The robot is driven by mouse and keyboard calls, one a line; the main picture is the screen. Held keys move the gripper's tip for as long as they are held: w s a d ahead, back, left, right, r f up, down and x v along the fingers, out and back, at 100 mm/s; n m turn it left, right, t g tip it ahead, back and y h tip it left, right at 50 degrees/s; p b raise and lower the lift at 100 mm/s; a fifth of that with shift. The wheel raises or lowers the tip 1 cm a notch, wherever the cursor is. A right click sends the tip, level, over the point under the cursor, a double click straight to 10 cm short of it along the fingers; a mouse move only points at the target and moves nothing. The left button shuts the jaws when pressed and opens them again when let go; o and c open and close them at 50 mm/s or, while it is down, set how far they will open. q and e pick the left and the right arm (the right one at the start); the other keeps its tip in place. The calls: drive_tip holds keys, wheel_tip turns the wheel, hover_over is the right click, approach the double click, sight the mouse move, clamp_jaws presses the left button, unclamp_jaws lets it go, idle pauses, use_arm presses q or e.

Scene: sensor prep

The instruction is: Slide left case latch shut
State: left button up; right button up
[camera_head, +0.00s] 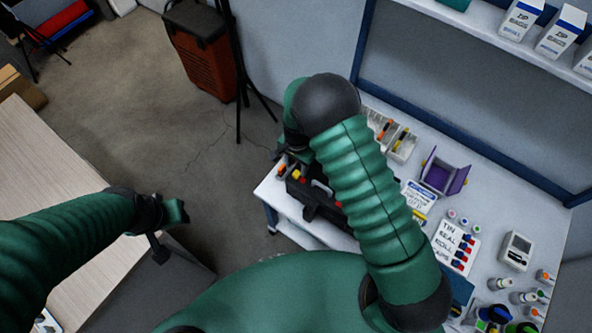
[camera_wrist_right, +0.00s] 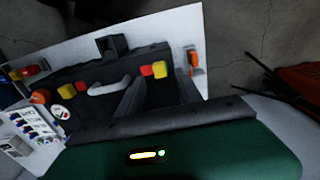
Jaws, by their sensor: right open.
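The black case (camera_head: 318,211) lies on the white table, partly hidden by my right arm; its pale handle also shows in the right wrist view (camera_wrist_right: 110,86). The left latch (camera_head: 298,177), red and yellow, sits near the case's left end. In the right wrist view this latch (camera_wrist_right: 154,70) appears just beyond the space between the fingers; contact cannot be told. Another red-yellow latch (camera_wrist_right: 75,89) is on the handle's other side. My right gripper (camera_wrist_right: 158,92) is open, its fingers over the case. My left gripper (camera_head: 165,226) is far from the case, near the wooden table.
An orange-topped item (camera_wrist_right: 193,62) stands by the case's end. A purple holder (camera_head: 444,178), a label card (camera_head: 457,246) and small bottles (camera_head: 500,284) occupy the white table's right part. A wooden table (camera_head: 50,160) is at left. A tripod (camera_head: 238,60) stands on the floor behind.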

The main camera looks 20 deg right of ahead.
sight(296, 172)
wheel_tip(296, 172, down, 3)
drive_tip(key=shift+d+f, duration=0.1)
drive_tip(key=shift+d, duration=0.05)
drive_tip(key=shift+f, duration=0.25)
drive_tip(key=shift+a+f, duration=0.1)
drive_tip(key=shift+a, duration=0.3)
drive_tip(key=shift+c, duration=0.9)
drive_tip(key=shift+d, duration=0.25)
clamp_jaws()
